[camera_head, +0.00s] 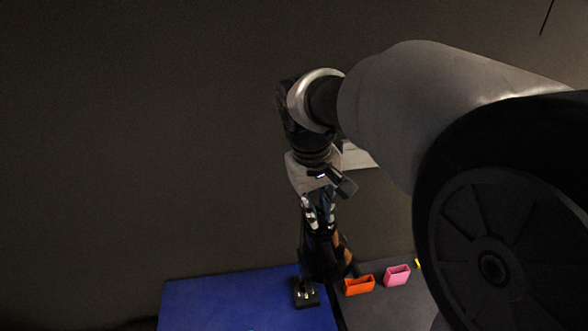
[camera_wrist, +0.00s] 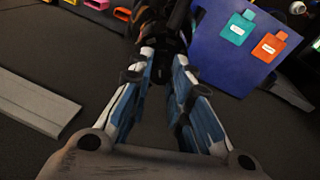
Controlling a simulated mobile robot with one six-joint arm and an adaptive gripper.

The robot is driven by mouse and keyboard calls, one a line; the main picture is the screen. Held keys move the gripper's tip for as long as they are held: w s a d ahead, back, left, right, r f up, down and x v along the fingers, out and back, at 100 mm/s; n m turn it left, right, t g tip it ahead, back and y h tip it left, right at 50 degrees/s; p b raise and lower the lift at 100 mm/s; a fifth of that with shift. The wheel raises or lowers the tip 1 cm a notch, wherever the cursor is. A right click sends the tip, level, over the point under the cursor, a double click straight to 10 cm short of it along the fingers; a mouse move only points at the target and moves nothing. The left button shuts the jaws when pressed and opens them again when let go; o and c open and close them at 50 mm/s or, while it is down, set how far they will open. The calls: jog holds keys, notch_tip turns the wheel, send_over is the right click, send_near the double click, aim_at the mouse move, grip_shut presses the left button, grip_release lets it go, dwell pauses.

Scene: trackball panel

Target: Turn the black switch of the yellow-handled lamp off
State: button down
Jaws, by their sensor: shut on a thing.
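My gripper (camera_head: 322,228) points down over the right edge of a blue panel. Its two fingers also show in the wrist view (camera_wrist: 164,55), closed around a dark thing (camera_wrist: 158,22) that they largely hide. I cannot tell what this thing is. A small black block (camera_head: 305,293) with light spots sits on the panel just below and left of the gripper; I cannot tell whether it is a switch. No yellow-handled lamp can be made out.
The blue panel (camera_head: 225,300) carries a teal tag (camera_wrist: 237,28) and an orange tag (camera_wrist: 269,47). An orange open holder (camera_head: 359,286) and a pink one (camera_head: 397,276) stand right of the gripper. A grey slab (camera_wrist: 35,103) lies at left in the wrist view.

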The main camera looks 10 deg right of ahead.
jog(key=shift+m+h+b, duration=0.35)
jog(key=shift+m+h, duration=0.05)
jog(key=shift+m, duration=1.8)
jog(key=c, duration=1.5)
grip_release()
jog(key=shift+o, duration=0.2)
jog(key=v, duration=1.2)
